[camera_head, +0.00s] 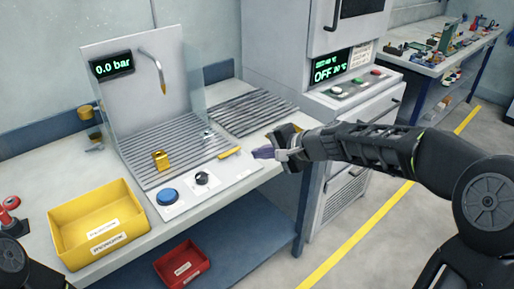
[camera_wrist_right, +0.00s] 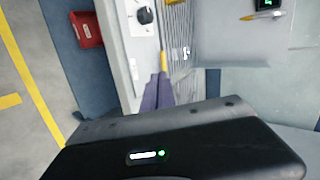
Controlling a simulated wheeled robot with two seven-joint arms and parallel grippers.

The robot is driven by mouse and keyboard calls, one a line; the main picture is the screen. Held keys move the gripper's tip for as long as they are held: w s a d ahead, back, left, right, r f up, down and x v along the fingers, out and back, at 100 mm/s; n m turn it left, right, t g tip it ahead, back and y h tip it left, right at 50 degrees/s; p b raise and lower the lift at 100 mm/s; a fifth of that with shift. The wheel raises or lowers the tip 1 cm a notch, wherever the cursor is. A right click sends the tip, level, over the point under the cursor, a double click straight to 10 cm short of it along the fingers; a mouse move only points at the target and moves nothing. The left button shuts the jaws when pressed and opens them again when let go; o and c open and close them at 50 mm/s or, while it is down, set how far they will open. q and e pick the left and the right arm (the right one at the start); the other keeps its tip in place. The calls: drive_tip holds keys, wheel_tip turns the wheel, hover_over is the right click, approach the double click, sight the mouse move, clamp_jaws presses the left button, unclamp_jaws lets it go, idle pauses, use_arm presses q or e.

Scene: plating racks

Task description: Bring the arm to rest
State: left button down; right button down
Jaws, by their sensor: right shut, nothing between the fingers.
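My right arm reaches in from the right of the head view. Its gripper (camera_head: 264,153) is shut and empty, just over the front right part of the wash station's panel, near a yellow bar (camera_head: 229,153). In the right wrist view the purple-grey fingers (camera_wrist_right: 158,92) are together with nothing between them. I cannot tell if they touch the panel. Only a dark part of my left arm shows at the lower left of the head view; its gripper is out of view.
A yellow bin (camera_head: 97,222) stands on the bench at left, a red bin (camera_head: 182,263) on the shelf below. A brass part (camera_head: 160,160) sits on the ribbed tray. A spout (camera_head: 153,68) hangs above. A grey cabinet (camera_head: 290,50) stands behind. Floor at right is free.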

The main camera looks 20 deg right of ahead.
drive_tip(key=shift+d, duration=0.1)
drive_tip(key=s+f+n+g+h, duration=0.1)
drive_tip(key=s+f+n+h, duration=0.15)
drive_tip(key=f, duration=0.85)
drive_tip(key=s+f+n+g+h, duration=0.15)
drive_tip(key=s+f, duration=0.25)
drive_tip(key=f, duration=0.7)
drive_tip(key=s+a+f+n+g, duration=0.2)
drive_tip(key=s+a+f, duration=0.3)
drive_tip(key=s, duration=0.3)
drive_tip(key=s+a+f+n+g+y, duration=0.1)
drive_tip(key=s+a+f+n+g, duration=0.1)
drive_tip(key=s+a+f, duration=0.3)
drive_tip(key=s+a+f+n+g+y, duration=0.1)
drive_tip(key=s+a+f, duration=0.3)
drive_tip(key=s+f, duration=0.5)
drive_tip(key=s+n+g, duration=0.1)
drive_tip(key=s, duration=0.3)
drive_tip(key=shift+a, duration=0.4)
drive_tip(key=shift+f+g, duration=0.1)
drive_tip(key=shift+g, duration=0.15)
